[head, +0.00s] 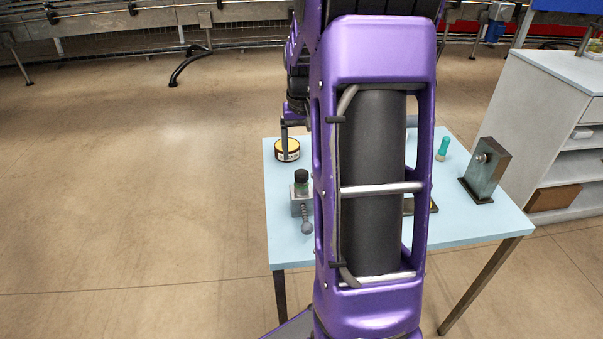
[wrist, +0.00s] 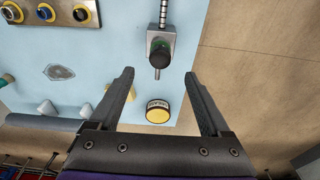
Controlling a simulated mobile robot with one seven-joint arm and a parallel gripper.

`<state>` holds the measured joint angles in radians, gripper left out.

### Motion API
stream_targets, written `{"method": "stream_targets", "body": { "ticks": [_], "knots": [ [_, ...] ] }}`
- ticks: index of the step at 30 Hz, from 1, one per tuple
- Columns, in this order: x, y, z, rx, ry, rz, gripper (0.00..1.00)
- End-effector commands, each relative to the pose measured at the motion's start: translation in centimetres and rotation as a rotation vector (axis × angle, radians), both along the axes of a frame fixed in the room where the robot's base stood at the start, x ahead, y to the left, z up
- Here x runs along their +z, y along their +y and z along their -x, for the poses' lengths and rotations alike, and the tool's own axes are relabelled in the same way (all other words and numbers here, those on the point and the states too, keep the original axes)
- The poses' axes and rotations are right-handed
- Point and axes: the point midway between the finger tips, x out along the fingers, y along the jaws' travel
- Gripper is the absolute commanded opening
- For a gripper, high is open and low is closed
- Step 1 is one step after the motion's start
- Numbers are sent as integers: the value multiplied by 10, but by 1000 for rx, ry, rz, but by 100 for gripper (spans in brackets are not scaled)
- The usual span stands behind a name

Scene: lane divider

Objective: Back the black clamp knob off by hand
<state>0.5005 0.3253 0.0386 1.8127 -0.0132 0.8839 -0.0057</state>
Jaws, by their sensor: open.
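The black clamp knob (head: 301,176) sits on top of a small grey clamp block (head: 297,204) at the left side of the light blue table. A ribbed rod with a ball end sticks out of the block toward the front. In the wrist view the dark, slightly greenish knob (wrist: 160,54) lies beyond the fingertips, roughly centred between them. My gripper (wrist: 159,75) is open and empty, with its fingers spread wide. It is apart from the knob, as far as I can tell. In the head view my purple arm hides most of the gripper and the table's middle.
A round black tin with a yellow lid (head: 287,150) stands behind the clamp; it also shows between my fingers in the wrist view (wrist: 158,112). A dark metal block (head: 486,172) and a teal-handled item (head: 442,149) stand on the table's right. A grey shelf unit (head: 548,125) stands beyond.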

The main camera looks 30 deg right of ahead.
Motion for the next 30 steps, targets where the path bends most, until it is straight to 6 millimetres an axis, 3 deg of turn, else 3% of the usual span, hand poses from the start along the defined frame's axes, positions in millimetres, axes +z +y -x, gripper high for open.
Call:
{"method": "stream_targets", "body": {
  "ticks": [6,12,26,30],
  "knots": [
    [-45,-2,-4,0,3,-1,81],
    [-71,-4,-8,1,1,0,81],
    [-83,-4,-9,1,-1,1,81],
    [-83,-4,-9,1,-1,1,58]
  ]
}}
